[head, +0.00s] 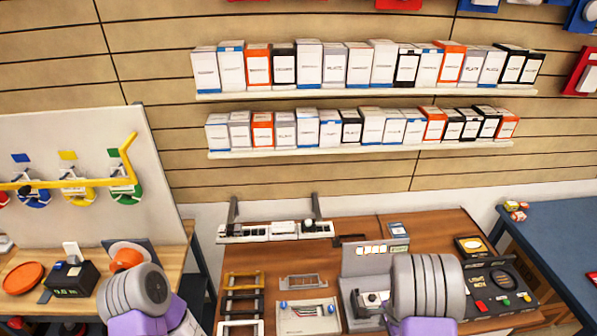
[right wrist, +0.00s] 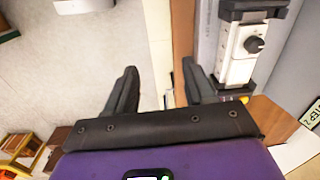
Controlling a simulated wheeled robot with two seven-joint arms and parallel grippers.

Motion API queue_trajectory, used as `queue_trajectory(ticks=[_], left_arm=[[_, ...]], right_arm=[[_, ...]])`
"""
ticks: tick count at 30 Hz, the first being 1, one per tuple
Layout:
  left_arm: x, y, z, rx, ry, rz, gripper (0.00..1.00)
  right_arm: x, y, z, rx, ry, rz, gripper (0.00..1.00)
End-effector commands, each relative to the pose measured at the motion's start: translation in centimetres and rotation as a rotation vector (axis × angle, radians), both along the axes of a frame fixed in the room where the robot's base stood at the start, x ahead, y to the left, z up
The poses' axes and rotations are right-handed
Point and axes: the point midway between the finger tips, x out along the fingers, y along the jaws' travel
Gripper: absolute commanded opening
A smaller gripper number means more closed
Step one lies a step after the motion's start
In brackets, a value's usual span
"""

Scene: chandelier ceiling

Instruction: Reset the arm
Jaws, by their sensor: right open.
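My right gripper (right wrist: 160,84) is open in the right wrist view. Its two dark fingers are spread wide with nothing between them. A white and black device with a round dark knob (right wrist: 254,44) is close beside the right finger; I cannot tell whether they touch. In the head view my right arm (head: 428,288) comes up from the bottom over the wooden workbench (head: 350,216), and its gripper is hidden there. My left arm (head: 137,296) is at the bottom left, in front of the left table. Its gripper does not show.
The workbench carries a grey fixture (head: 368,262), a rack of dark bars (head: 243,296) and a button panel (head: 497,292). A left table has an orange dish (head: 24,278) and a black meter (head: 70,280). A blue table (head: 560,240) stands right. Boxes fill two wall shelves (head: 360,149).

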Motion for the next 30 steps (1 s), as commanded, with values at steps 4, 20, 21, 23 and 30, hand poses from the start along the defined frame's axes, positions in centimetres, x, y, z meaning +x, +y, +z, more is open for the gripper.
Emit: queue_trajectory(ticks=[4, 20, 21, 23, 30], left_arm=[[0.0, 0.0, -2.5, 0.000, 0.001, 0.000, 0.00], [-0.1, 0.0, -12.7, 0.000, 0.001, 0.000, 0.00], [-0.1, 0.0, -13.5, 0.000, 0.001, 0.000, 0.00], [-0.1, 0.0, -14.5, 0.000, 0.001, 0.000, 0.00], [-0.1, 0.0, -15.9, 0.000, 0.000, 0.000, 0.00]], right_arm=[[-2.6, 0.7, -5.2, 0.001, 0.043, 0.130, 0.54], [-13.0, 9.8, -22.5, 0.169, -0.014, 0.876, 0.54], [-13.7, 11.0, -23.4, 0.191, -0.046, 0.940, 0.54], [-14.4, 12.6, -24.2, 0.221, -0.095, 1.020, 0.54], [-15.3, 15.9, -24.8, 0.270, -0.217, 1.171, 0.54]])
